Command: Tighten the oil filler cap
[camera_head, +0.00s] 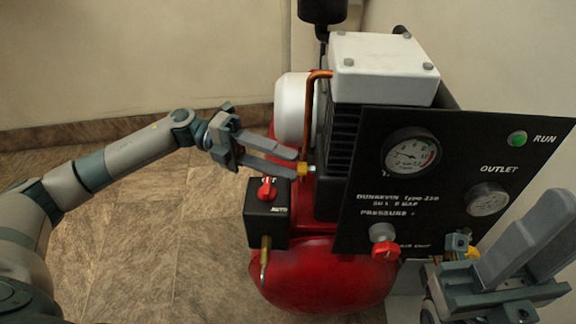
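A small yellow cap (303,169), which looks like the oil filler cap, sits on the left side of the black finned pump body (340,150). My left gripper (296,166) reaches in from the left with its two fingers apart. The fingertips are right at the cap, and a gap shows between the fingers. I cannot tell whether either finger touches the cap. My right gripper (535,235) is large at the lower right, in front of the panel and away from the cap. Its fingers overlap in this view, so their opening is unclear.
The black panel (460,170) with gauges and a green RUN light stands right of the pump. A black switch box (268,225) with a red knob is just below the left gripper. The red tank (325,285) lies underneath. Floor at left is clear.

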